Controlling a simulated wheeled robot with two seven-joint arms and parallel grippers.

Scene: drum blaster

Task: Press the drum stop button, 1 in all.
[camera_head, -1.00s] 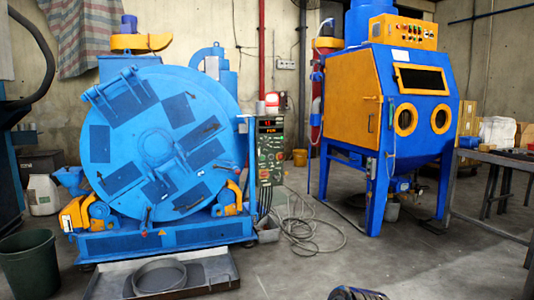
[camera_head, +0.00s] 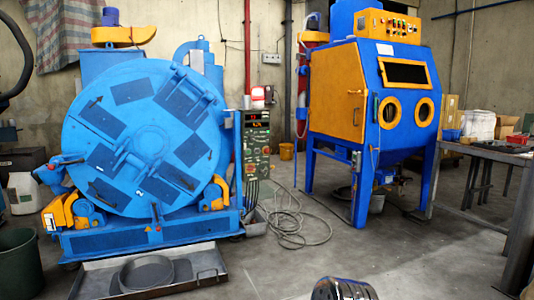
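The control panel (camera_head: 256,146) is a tall dark green box with rows of small buttons and a lit display near its top. It stands upright just right of the big blue drum (camera_head: 149,142). The buttons are too small to tell which one is the drum stop button. The drum has a round front face with several darker rectangular patches. Neither of my grippers can be made out in view.
A blue and orange blasting cabinet (camera_head: 335,90) stands on legs to the right. A hose (camera_head: 300,228) lies coiled on the floor. A metal tray (camera_head: 85,284) lies before the drum. A worktable (camera_head: 485,154) is at right. The middle floor is clear.

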